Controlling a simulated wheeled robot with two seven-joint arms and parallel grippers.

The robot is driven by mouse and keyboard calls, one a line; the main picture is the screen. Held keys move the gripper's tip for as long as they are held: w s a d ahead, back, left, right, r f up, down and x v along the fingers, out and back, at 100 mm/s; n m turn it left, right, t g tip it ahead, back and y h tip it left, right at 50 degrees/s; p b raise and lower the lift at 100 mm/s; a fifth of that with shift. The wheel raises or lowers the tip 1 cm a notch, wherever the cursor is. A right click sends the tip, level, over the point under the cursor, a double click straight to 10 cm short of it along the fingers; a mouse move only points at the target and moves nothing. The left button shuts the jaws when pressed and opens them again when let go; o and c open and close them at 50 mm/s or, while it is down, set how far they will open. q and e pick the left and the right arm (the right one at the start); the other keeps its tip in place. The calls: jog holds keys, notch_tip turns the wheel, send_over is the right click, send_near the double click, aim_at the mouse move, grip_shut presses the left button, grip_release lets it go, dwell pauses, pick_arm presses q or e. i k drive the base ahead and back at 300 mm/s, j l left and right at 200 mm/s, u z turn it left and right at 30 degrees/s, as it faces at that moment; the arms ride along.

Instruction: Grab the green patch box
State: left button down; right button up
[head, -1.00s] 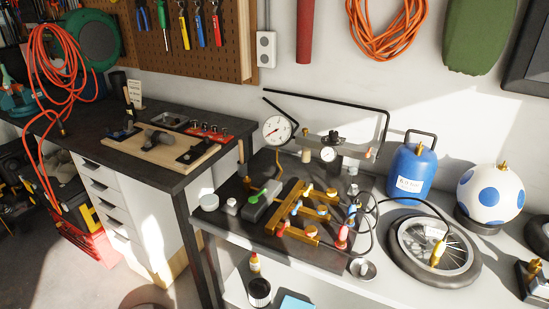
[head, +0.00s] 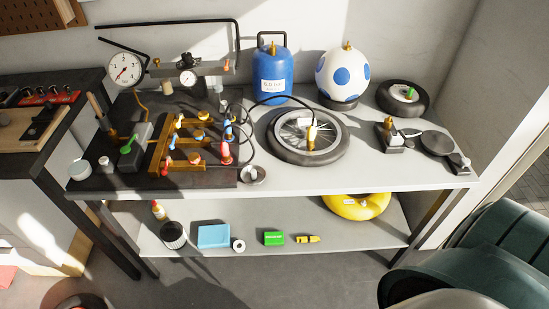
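A small green box (head: 274,238), which looks like the patch box, lies on the lower shelf of the white bench in the head view. It sits between a white roll (head: 239,245) on its left and a small yellow item (head: 307,239) on its right, apart from both. Its top and front are in plain sight. Neither of my grippers shows in the head view.
The lower shelf (head: 205,267) also holds a blue box (head: 213,236), a dark cup (head: 174,235) and a yellow ring (head: 356,206). The tabletop (head: 380,178) overhangs it, with a wheel (head: 307,137) and blue tank (head: 287,75) on top. Dark green bins (head: 490,245) stand at right.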

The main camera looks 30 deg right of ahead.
aim_at(271, 238)
jog(key=z, duration=0.95)
